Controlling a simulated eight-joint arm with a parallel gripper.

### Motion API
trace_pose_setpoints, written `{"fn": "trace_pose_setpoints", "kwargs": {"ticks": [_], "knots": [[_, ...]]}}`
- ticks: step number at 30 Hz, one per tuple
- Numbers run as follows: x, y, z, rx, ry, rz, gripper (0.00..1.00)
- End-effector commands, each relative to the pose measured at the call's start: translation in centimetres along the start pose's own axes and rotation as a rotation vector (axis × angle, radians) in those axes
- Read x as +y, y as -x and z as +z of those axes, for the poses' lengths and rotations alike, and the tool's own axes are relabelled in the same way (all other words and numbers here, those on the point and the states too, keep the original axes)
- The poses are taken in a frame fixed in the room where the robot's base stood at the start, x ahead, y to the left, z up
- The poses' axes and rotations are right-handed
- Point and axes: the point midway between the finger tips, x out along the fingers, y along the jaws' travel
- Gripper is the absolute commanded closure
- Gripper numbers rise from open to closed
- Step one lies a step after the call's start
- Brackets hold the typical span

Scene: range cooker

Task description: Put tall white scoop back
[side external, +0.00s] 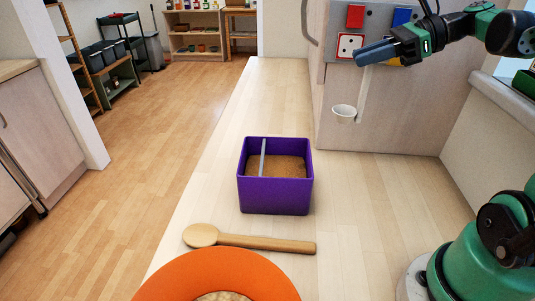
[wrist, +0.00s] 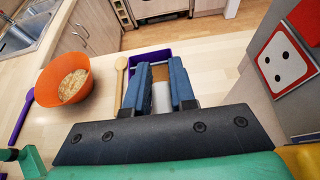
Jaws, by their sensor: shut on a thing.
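The tall white scoop (side external: 344,113) has a small cup at the bottom of a long upright handle. In the side view it hangs below my gripper (side external: 362,55), in front of the pale cabinet side and well above the counter. My gripper is shut on the top of its handle. In the wrist view a pale part of the scoop (wrist: 161,97) shows between the blue fingers of my gripper (wrist: 158,85); the rest is hidden. A grey panel (side external: 375,18) with red, blue, white and yellow squares is mounted behind my gripper.
A purple box (side external: 275,195) of brown grains, crossed by a thin grey strip, stands on the counter. A wooden spoon (side external: 250,241) and an orange bowl (side external: 215,270) lie nearer. In the wrist view, a purple utensil (wrist: 20,120) is beside the bowl. The counter right of the box is clear.

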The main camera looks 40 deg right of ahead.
Motion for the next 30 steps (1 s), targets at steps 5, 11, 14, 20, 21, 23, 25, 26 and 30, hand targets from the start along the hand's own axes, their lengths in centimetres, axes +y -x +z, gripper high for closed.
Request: {"fn": "trace_pose_setpoints", "kwargs": {"ticks": [5,11,14,20,21,23,25,26,30], "knots": [[0.1,-1.6,-3.6,0.0,0.001,0.002,1.0],[0.0,-3.1,-7.2,0.0,0.001,0.002,1.0],[0.1,-3.8,-8.7,0.0,0.001,0.002,1.0],[0.1,-4.5,-10.3,0.0,0.001,0.002,1.0],[0.1,-4.6,-10.4,0.0,0.001,0.002,1.0],[0.1,-4.7,-10.7,0.0,0.001,0.002,1.0],[0.1,-5.0,-11.4,0.0,0.001,0.002,1.0],[0.1,-5.1,-11.7,0.0,0.001,0.002,1.0],[0.1,-5.8,-13.2,0.0,0.001,0.002,1.0]]}}
